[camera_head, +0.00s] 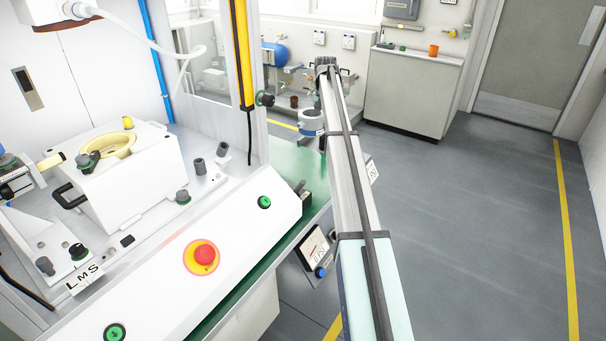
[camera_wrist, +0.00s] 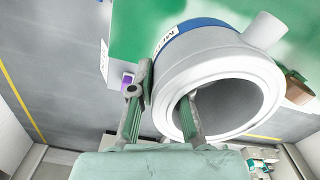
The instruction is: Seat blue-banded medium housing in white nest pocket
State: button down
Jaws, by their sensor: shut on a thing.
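The blue-banded housing (camera_wrist: 225,75) is a pale grey hollow cylinder with a blue band, dark lettering and a side stub. It fills the upper right of the wrist view, tilted in the picture. My gripper (camera_wrist: 161,97) is shut on its wall, with one finger outside and the other inside the bore. In the head view the housing (camera_head: 311,123) shows beside the far end of my arm, near the green bench's far right corner. A white block (camera_head: 150,182) with a cream ring-shaped opening on top stands at the left inside the press. I cannot tell whether this is the nest.
The press's upright with a yellow strip (camera_head: 242,60) stands between the housing and the white block. A sloping white panel (camera_head: 150,280) carries a red stop button (camera_head: 204,255) and green buttons. Grey knobs and a black handle surround the block. Open floor lies to the right.

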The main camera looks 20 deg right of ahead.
jog(key=shift+s+r, duration=0.15)
notch_tip(320, 180, down, 20)
jog(key=shift+r+p, duration=0.15)
jog(key=shift+p, duration=1.05)
jog(key=c, duration=1.1)
grip_release()
jog(key=shift+c, duration=0.2)
jog(key=shift+f+b, duration=0.25)
jog(key=shift+b, duration=0.2)
